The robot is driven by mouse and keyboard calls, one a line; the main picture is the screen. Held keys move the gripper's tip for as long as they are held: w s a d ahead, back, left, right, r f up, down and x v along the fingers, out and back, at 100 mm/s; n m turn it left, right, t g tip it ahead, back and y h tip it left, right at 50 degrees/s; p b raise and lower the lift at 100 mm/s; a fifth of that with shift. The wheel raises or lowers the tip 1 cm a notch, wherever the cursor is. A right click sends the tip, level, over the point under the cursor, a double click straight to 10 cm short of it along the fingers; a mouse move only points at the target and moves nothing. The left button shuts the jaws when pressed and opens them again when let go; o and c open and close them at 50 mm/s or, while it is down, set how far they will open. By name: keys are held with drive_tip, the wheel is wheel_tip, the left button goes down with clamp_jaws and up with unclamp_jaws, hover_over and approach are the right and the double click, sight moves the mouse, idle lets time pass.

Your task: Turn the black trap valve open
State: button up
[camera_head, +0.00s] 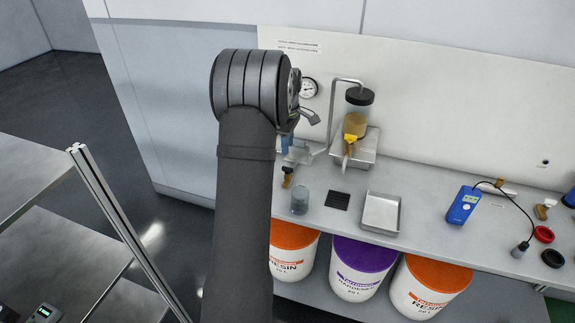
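A clear vessel (356,116) with a black lid and amber contents stands on a metal stand (364,151) at the back of the bench. A yellow fitting (351,138) sits at its front, and a bent grey pipe (333,108) runs from it to the left. Left of it, a small blue and grey fitting with an amber lower end (287,180) is partly hidden by my arm. I cannot make out a black valve handle. My arm fills the middle left. A small grey part (308,116) juts from behind it; I cannot tell whether it is my gripper.
The bench holds a glass beaker (300,201), a black pad (338,200), a metal tray (381,213) and a blue meter (464,204) with a cable. A gauge (308,88) is on the wall. Resin and hardener buckets (355,268) stand below. A metal post (120,222) rises at left.

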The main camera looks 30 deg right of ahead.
sight(288, 168)
wheel_tip(288, 168, down, 9)
drive_tip(key=shift+f, duration=0.15)
clamp_jaws()
